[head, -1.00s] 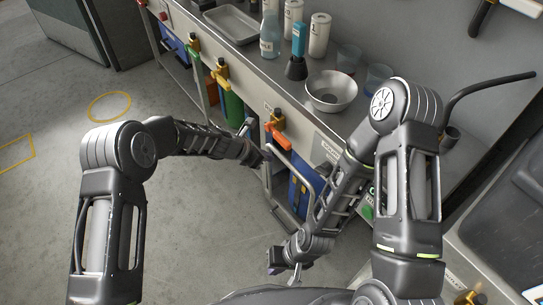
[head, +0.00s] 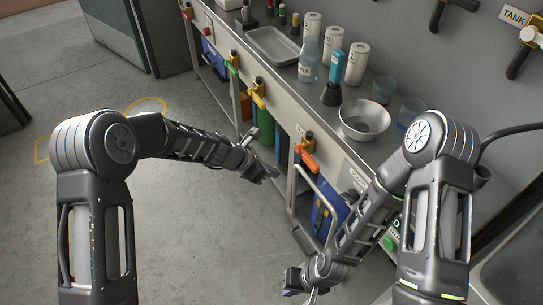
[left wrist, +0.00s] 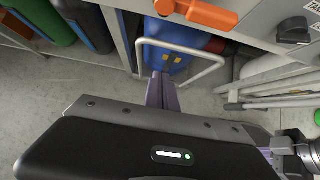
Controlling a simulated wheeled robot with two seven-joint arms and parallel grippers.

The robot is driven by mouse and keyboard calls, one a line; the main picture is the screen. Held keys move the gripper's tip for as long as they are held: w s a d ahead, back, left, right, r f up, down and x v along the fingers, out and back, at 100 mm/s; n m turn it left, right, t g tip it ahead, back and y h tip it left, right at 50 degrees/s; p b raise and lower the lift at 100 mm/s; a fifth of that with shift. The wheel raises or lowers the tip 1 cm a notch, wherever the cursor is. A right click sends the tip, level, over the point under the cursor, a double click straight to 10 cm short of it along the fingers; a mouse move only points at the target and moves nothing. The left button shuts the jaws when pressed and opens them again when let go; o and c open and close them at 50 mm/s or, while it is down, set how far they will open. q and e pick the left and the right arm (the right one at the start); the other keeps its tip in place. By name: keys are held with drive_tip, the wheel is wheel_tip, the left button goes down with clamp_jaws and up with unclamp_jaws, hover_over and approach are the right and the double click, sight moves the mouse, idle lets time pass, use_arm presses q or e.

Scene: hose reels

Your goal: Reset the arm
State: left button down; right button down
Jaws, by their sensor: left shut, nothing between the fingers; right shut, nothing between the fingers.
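My left arm reaches in from the left in the head view, its elbow raised. My left gripper (head: 270,173) is in the air in front of the cabinet fronts, left of the orange-handled valve (head: 306,160). Its fingers (left wrist: 162,92) are shut and empty in the left wrist view, over the floor and a metal hoop rail (left wrist: 207,70). My right arm bends down at the right in the head view. My right gripper (head: 302,288) is low at the bottom edge, partly cut off, shut with nothing seen in it.
A counter holds a metal bowl (head: 363,120), a clear bottle (head: 309,62), white canisters (head: 357,62), cups and a tray (head: 273,46). Below it are valves, a green cylinder (head: 265,128) and a blue container (head: 325,210) behind the hoop rail. Floor at left is open.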

use_arm(q)
drive_tip(key=s+a+f+m+y+p, duration=0.2)
drive_tip(key=s+a+f+m, duration=0.2)
drive_tip(key=s+m, duration=0.35)
drive_tip(key=s+a+f+m+y+p, duration=0.1)
drive_tip(key=s+a+f+m+p, duration=0.2)
drive_tip(key=s+a+m, duration=0.35)
drive_tip(key=s+r+m+g+p, duration=0.1)
drive_tip(key=s+m+p, duration=0.2)
drive_tip(key=s, duration=0.5)
drive_tip(key=s+a+r+m+g+p, duration=0.1)
drive_tip(key=s+r+m+p, duration=0.1)
drive_tip(key=s, duration=0.7)
drive_tip(key=shift+a+r+m+g+p, duration=0.25)
drive_tip(key=shift+m+p, duration=0.2)
drive_tip(key=shift+m, duration=0.75)
drive_tip(key=shift+f, duration=0.1)
